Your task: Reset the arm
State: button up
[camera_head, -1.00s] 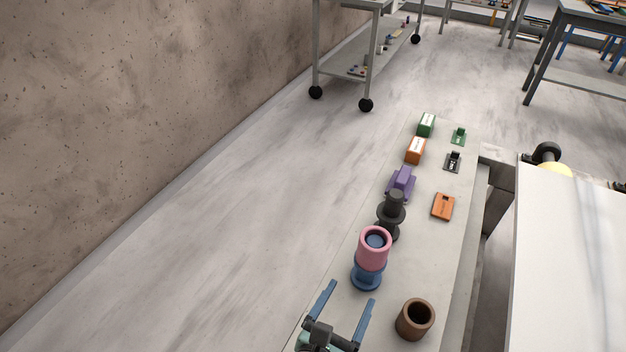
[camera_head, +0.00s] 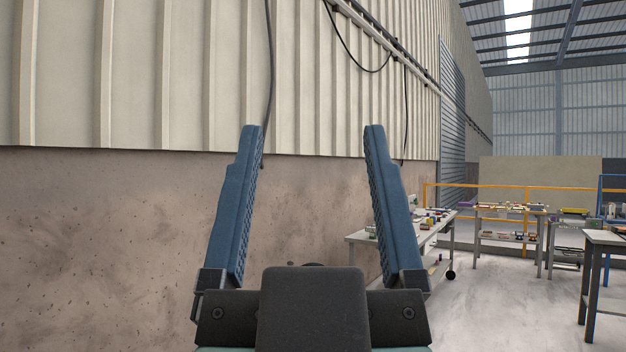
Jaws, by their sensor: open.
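My gripper (camera_head: 312,190) is raised in front of the head camera, in the lower middle of the picture. Its two blue fingers stand wide apart and point up, with nothing between them but the wall behind. The slab with its objects is out of view now.
A wall (camera_head: 110,240), brown below and ribbed cream above, fills the left and middle behind my gripper. A wheeled trolley (camera_head: 440,225) with small items stands beyond my right finger. More tables (camera_head: 510,210) and an orange rail (camera_head: 530,188) are farther right, with open floor between.

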notch_tip(320, 180, up, 10)
jog(key=p, duration=1)
jog(key=shift+r, duration=0.1)
